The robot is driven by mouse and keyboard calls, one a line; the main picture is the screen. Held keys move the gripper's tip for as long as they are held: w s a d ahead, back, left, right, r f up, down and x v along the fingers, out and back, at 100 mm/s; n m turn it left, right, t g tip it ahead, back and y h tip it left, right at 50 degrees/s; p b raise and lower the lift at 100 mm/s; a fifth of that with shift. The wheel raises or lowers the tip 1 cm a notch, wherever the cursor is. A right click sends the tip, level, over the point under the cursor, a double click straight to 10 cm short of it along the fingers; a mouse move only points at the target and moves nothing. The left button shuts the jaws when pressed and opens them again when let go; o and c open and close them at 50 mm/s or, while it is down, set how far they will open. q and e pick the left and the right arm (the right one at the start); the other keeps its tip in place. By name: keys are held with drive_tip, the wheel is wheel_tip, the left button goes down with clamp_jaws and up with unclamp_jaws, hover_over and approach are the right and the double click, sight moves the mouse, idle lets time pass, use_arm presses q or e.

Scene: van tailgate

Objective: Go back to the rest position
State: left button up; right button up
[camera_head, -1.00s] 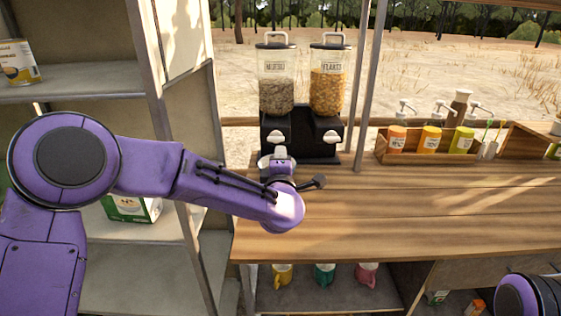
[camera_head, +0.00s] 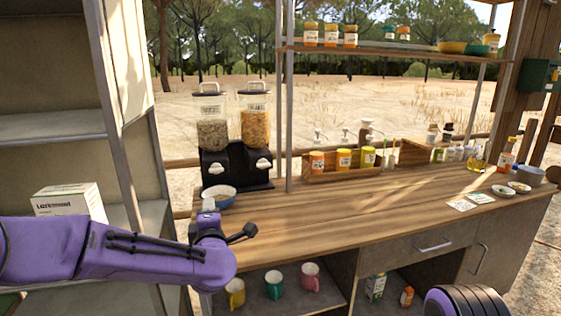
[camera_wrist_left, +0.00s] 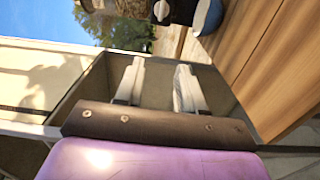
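My left arm comes in from the left in the head view, its wrist in front of the counter's left end. My left gripper (camera_wrist_left: 160,72) shows best in the left wrist view, with two pale fingers apart and nothing between them. A blue bowl (camera_head: 220,196) sits at the foot of the dispenser, partly hidden behind my left wrist. It also shows at the top of the left wrist view (camera_wrist_left: 207,16), apart from the fingers. Part of my right arm shows at the bottom right of the head view, but its gripper is out of view.
A double cereal dispenser (camera_head: 237,163) stands at the left of the wooden counter (camera_head: 330,221). A wooden caddy (camera_head: 343,176) holds several jars. Mugs (camera_head: 274,284) stand on the shelf below. A shelf unit with a white box (camera_head: 69,201) is at left. The counter's middle is clear.

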use_arm(q)
drive_tip(key=s+a+f+m+g+h, duration=0.1)
drive_tip(key=s+f+m+g, duration=0.15)
drive_tip(key=s+f, duration=0.45)
drive_tip(key=s+a+f+m+g+h, duration=0.1)
drive_tip(key=s+a+f+m+g, duration=0.2)
drive_tip(key=f, duration=0.8)
drive_tip(key=s+f+m+g+h, duration=0.1)
drive_tip(key=s+f+m, duration=0.35)
drive_tip(key=f, duration=0.55)
drive_tip(key=s+a+f+m+g, duration=0.1)
drive_tip(key=s+f, duration=0.4)
drive_tip(key=s, duration=0.5)
drive_tip(key=s+a+f+m+g+y, duration=0.1)
drive_tip(key=s+a+f+g, duration=0.3)
drive_tip(key=s, duration=0.6)
drive_tip(key=s+a+f+m+g, duration=0.2)
drive_tip(key=s+f, duration=0.4)
drive_tip(key=s, duration=0.4)
drive_tip(key=shift+a+f+g, duration=0.2)
drive_tip(key=shift+a+g, duration=0.15)
drive_tip(key=shift+a, duration=0.45)
